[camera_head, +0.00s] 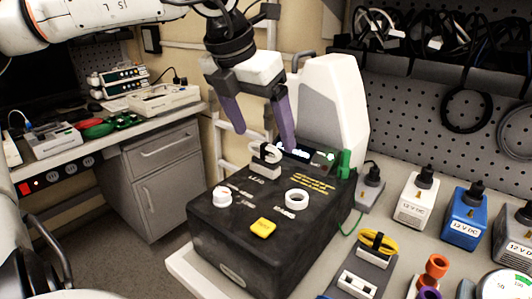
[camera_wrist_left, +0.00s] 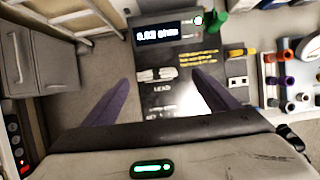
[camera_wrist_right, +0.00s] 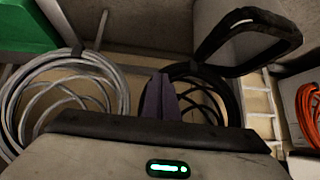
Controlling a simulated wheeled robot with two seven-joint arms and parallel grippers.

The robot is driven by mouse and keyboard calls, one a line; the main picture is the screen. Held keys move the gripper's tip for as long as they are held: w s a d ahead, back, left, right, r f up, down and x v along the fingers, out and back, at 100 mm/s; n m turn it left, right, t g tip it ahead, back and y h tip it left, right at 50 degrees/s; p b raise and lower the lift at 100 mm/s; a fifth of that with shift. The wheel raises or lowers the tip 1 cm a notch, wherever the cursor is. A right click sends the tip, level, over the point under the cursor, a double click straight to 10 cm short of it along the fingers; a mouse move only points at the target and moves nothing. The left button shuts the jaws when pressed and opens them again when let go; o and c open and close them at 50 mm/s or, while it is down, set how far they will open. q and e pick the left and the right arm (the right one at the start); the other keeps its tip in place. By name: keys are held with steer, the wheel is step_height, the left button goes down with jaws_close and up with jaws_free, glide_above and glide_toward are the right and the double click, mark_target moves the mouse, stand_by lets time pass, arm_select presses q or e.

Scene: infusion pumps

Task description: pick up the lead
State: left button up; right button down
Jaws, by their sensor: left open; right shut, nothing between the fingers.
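A black tester box (camera_head: 235,235) stands on the bench, with a lit display (camera_wrist_left: 158,33) reading about 0.02 ohm. A white clip-like piece (camera_head: 265,157) stands on its top by the printed word LEAD; it also shows in the left wrist view (camera_wrist_left: 158,74). I cannot tell which thing is the lead; a coiled yellow cable (camera_head: 378,242) lies on a grey block to the right. My left gripper (camera_head: 265,139) is open and empty above the box, its fingers above and around the white piece. My right gripper (camera_wrist_right: 161,80) is shut and empty, in front of coiled cables.
A green plug (camera_head: 344,164) with a green wire is at the box's right rear. White (camera_head: 415,205) and blue (camera_head: 464,220) 12 V DC adapters stand to the right. Grey (camera_wrist_right: 90,70) and black (camera_wrist_right: 215,75) cable coils and a black handle (camera_wrist_right: 250,40) face my right gripper.

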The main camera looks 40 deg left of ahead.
mark_target(265, 143)
arm_select(q)
steer(key=x, duration=0.4)
steer(key=shift+w+a+f, duration=0.15)
steer(key=shift+a+f, duration=0.15)
steer(key=c, duration=1.2)
steer(key=shift+o, duration=0.2)
steer(key=shift+r, duration=0.1)
